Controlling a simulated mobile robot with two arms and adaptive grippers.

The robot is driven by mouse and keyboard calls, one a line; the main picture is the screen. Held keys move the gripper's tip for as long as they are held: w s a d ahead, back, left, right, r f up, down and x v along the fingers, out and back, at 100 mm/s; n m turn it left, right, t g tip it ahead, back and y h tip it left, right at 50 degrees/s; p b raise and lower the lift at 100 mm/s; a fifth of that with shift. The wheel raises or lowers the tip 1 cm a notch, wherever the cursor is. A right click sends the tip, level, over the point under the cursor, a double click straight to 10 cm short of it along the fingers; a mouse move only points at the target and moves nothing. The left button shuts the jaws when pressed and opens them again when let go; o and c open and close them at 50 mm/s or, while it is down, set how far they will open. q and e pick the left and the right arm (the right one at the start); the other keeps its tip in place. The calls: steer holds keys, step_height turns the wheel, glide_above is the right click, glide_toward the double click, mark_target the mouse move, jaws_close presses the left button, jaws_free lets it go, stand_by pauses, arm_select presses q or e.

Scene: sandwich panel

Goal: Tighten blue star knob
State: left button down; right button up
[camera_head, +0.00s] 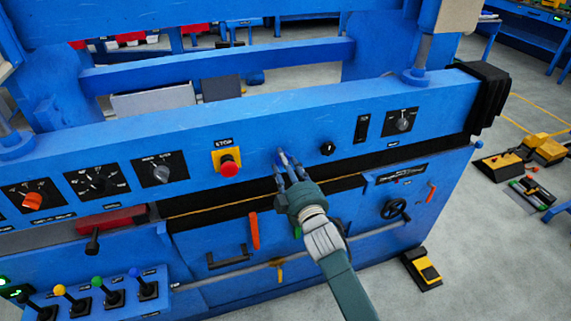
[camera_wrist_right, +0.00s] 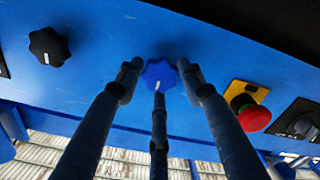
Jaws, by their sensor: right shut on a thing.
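The blue star knob (camera_wrist_right: 160,74) sits on the front of the blue machine panel and has a white pointer mark. In the right wrist view the fingers of my right gripper (camera_wrist_right: 161,80) stand around it, one on each side and one below, shut on it. In the head view my right gripper (camera_head: 284,163) reaches the panel just right of the red stop button, and its fingers largely hide the blue knob (camera_head: 279,153). My left gripper is not in view.
The red stop button (camera_head: 229,165) on its yellow plate is close beside the gripper. A black knob (camera_head: 327,148) is on the other side. Several dials line the panel. Levers with coloured balls (camera_head: 97,284) stand at lower left.

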steer(key=shift+a+f, duration=0.1)
steer(key=shift+a, duration=0.1)
steer(key=o, duration=1.1)
steer(key=shift+a, duration=0.1)
steer(key=shift+o, duration=0.2)
steer(key=v, duration=1.2)
